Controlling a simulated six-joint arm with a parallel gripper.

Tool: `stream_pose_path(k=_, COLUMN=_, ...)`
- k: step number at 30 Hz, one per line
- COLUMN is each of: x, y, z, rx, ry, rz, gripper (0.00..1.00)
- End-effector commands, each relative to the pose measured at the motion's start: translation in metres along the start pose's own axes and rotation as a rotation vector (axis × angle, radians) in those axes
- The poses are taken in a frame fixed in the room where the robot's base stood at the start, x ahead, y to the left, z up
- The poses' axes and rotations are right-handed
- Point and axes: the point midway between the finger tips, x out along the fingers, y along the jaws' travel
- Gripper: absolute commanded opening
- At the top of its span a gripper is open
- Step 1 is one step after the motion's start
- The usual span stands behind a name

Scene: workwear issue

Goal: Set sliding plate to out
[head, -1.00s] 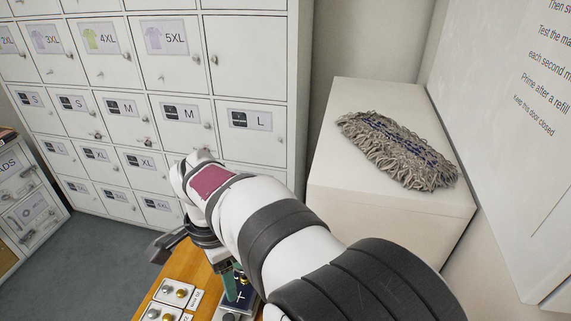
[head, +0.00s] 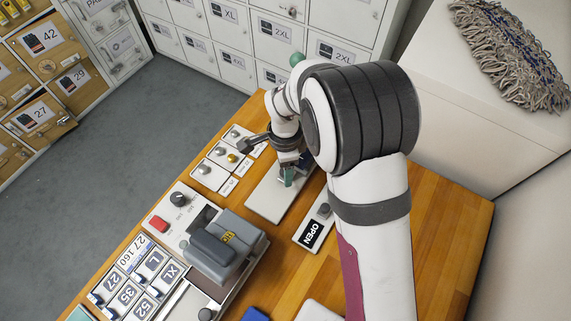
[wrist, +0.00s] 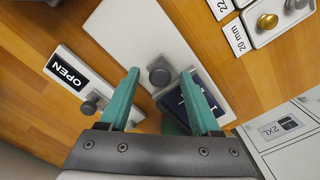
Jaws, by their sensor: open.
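A long white plate (head: 262,197) lies on the wooden bench below my gripper. In the wrist view this white plate (wrist: 118,28) carries a dark grey round knob (wrist: 160,71) beside a dark blue panel (wrist: 208,90) with a white mark, partly hidden by a finger. I cannot read "in" or "out" on it. My gripper (head: 287,176) is over the plate. In the wrist view its teal fingers (wrist: 160,76) are open and apart, with the knob showing between their tips. I cannot tell whether they touch it.
A white plate with an "OPEN" label (head: 311,234) and its own knob (head: 324,209) lies beside it. Small boards with round knobs (head: 220,153) stand to the left. A grey press-like device (head: 227,247) is nearer. The bench's right side (head: 450,225) is bare.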

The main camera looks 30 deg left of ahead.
Motion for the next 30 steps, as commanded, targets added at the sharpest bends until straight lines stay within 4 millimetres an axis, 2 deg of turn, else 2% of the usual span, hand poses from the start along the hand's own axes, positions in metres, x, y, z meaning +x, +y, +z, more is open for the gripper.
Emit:
stream_pose_path(k=2, x=-0.0002, y=0.0, z=0.0, rx=0.0, ry=0.0, rz=0.0, gripper=0.64)
stream_pose_path(k=3, x=-0.0003, y=0.0, z=0.0, rx=0.0, ry=0.0, rz=0.0, gripper=0.6)
stream_pose_path(k=13, x=-0.0006, y=0.0, z=-0.0001, rx=0.0, ry=0.0, rz=0.0, gripper=0.01)
stream_pose_path(k=30, x=-0.0009, y=0.0, z=-0.0003, rx=0.0, ry=0.0, rz=0.0, gripper=0.0)
